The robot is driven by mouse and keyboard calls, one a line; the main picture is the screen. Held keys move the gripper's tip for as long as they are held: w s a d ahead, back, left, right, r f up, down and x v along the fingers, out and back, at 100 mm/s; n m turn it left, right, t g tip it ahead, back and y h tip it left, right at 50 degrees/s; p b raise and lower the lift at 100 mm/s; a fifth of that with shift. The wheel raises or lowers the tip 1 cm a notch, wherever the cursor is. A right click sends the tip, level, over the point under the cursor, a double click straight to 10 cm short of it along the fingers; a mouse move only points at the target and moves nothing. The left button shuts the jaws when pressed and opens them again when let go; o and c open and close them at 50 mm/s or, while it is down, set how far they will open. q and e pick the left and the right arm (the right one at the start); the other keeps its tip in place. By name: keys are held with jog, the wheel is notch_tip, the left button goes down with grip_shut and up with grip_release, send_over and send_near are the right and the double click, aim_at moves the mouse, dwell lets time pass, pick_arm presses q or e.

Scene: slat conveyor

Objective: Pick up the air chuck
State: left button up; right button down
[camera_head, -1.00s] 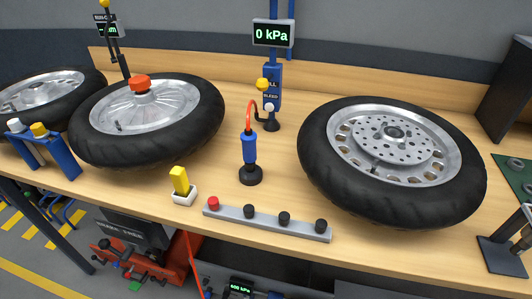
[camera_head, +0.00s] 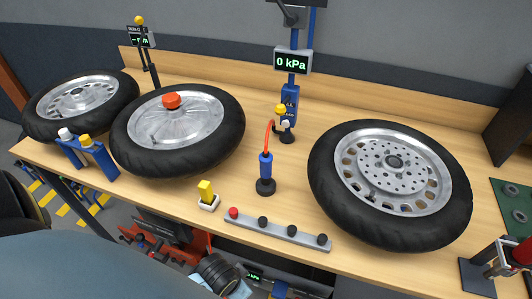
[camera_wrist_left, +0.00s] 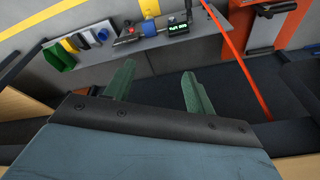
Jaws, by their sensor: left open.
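The air chuck (camera_head: 265,167) looks to be the blue handle standing upright in a round black base on the bench, with a red hose curving up from its top to a blue post (camera_head: 290,104). My left gripper (camera_wrist_left: 160,87) shows only in the left wrist view, with its two green fingers apart and nothing between them. It faces the area below the bench, away from the chuck, which that view does not show. In the head view my arm covers the lower left corner. My right gripper is not in view.
Wheels with tyres flank the chuck, one at right (camera_head: 330,190) and one at left (camera_head: 225,155). In front are a yellow block on a white base (camera_head: 207,196) and a grey bar with knobs (camera_head: 290,234).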

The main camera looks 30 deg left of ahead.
aim_at(268, 170)
pick_arm(q)
jog(key=w+r+m+y+p, duration=0.1)
jog(key=w+r+m+y, duration=0.1)
jog(key=w+r+m, duration=0.1)
jog(key=w+a+r+m+t+y+p, duration=0.1)
jog(key=w+r+m+y+p, duration=0.1)
jog(key=r+m, duration=0.3)
jog(key=w+r+m+t+y+p, duration=0.1)
jog(key=w+r+m, duration=0.3)
jog(key=r, duration=0.4)
jog(key=shift+w+a+r+y+p, duration=0.2)
jog(key=shift+w+r+y+p, duration=0.15)
jog(key=shift+w+y, duration=0.3)
jog(key=w+d+r+m+t+y, duration=0.35)
jog(key=w+r+m, duration=0.35)
jog(key=m, duration=0.4)
jog(key=shift+y, duration=0.4)
jog(key=p+x, duration=0.1)
jog(key=x, duration=0.8)
jog(key=shift+w+r, duration=0.1)
jog(key=shift+r, duration=0.15)
jog(key=x, duration=0.4)
jog(key=shift+w+a+f, duration=0.1)
jog(key=shift+w+f, duration=0.05)
jog(key=shift+f, duration=0.05)
jog(key=shift+c, duration=0.2)
